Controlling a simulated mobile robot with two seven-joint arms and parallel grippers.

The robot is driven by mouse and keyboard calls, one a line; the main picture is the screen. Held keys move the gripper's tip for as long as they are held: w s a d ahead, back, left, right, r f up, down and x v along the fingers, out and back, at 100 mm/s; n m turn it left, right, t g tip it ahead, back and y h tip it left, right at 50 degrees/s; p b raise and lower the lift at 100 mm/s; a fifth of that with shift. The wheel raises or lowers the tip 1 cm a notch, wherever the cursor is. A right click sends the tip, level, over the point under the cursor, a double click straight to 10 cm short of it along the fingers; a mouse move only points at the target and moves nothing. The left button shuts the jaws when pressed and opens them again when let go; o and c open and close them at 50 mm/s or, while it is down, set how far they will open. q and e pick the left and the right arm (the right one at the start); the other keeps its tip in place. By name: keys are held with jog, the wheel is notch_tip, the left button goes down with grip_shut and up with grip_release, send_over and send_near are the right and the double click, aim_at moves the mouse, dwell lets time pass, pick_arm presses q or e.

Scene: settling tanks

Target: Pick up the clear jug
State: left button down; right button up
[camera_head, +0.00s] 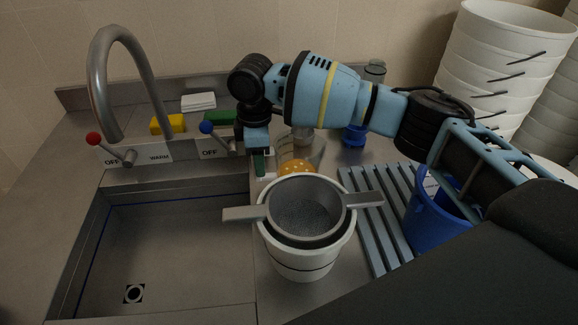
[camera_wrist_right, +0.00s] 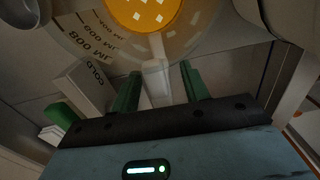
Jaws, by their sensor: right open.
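The clear jug (camera_head: 315,150) stands on the counter behind the white bucket, partly hidden by my right arm and the bucket. In the right wrist view its see-through wall (camera_wrist_right: 95,35) shows printed volume marks. An orange piece with pale spots (camera_head: 297,167) shows at the jug; I cannot tell whether it is inside. My right gripper (camera_head: 260,165) is at the jug's left side. In the wrist view its green fingers (camera_wrist_right: 160,80) are open, with a pale upright strip, seemingly the jug's handle, between them. Contact cannot be told. My left gripper is out of view.
A white bucket (camera_head: 303,262) holding a grey sieve (camera_head: 305,215) stands in front. The sink (camera_head: 170,250) and tap (camera_head: 100,75) are left. A slatted rack (camera_head: 365,215), blue bucket (camera_head: 430,220) and stacked white buckets (camera_head: 500,60) are right.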

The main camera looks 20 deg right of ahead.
jog(key=shift+f, duration=0.3)
jog(key=shift+c, duration=0.4)
grip_shut()
jog(key=shift+r, duration=0.15)
